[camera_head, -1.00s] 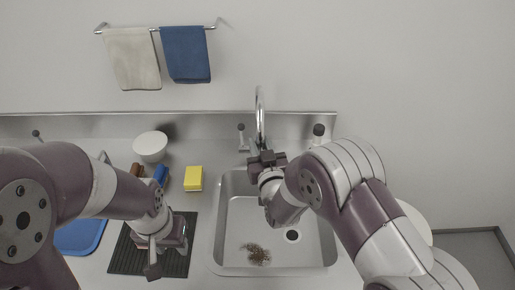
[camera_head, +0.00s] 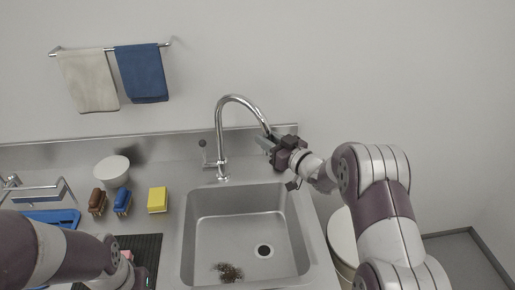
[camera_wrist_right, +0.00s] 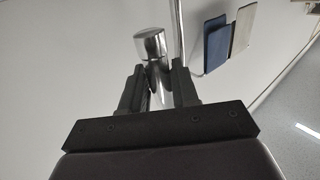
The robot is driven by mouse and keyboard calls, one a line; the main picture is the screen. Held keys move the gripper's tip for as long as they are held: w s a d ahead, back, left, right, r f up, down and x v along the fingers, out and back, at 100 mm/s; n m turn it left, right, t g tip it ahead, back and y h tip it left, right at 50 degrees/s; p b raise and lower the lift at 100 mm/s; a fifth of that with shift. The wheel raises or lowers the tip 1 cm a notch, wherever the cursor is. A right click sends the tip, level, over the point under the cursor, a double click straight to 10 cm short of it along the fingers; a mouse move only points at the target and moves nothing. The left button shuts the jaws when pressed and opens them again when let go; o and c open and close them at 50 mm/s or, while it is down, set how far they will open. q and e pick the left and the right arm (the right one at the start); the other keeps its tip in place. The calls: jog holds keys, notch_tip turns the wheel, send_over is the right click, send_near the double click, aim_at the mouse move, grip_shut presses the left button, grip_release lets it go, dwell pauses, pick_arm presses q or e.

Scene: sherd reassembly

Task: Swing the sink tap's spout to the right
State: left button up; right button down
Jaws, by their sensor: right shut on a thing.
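The sink tap (camera_head: 219,135) is a tall chrome gooseneck behind the sink (camera_head: 190,235). Its spout (camera_head: 250,101) arches to the right, with its end near the right side of the sink's back edge. My right gripper (camera_head: 270,145) is shut on the spout's end. In the right wrist view the chrome spout end (camera_wrist_right: 150,45) sits between the two dark fingers of my right gripper (camera_wrist_right: 158,88). My left gripper (camera_head: 128,272) is low at the left, partly cut off by the frame's bottom edge; its fingers cannot be made out.
A yellow sponge (camera_head: 157,200), a blue brush (camera_head: 122,203), a brown brush (camera_head: 97,203) and a white bowl (camera_head: 112,171) stand left of the sink. Brown dirt (camera_head: 228,272) lies in the basin near the drain (camera_head: 264,251). Towels (camera_head: 142,73) hang on the wall rail.

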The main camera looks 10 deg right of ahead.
jog(key=shift+w+d+r, duration=0.1)
jog(key=shift+w+d, duration=0.85)
jog(key=shift+w, duration=0.15)
jog(key=c, duration=1)
grip_release()
jog(key=b+v, duration=0.2)
jog(key=v, duration=1)
jog(key=shift+s+d, duration=0.15)
jog(key=shift+s, duration=0.15)
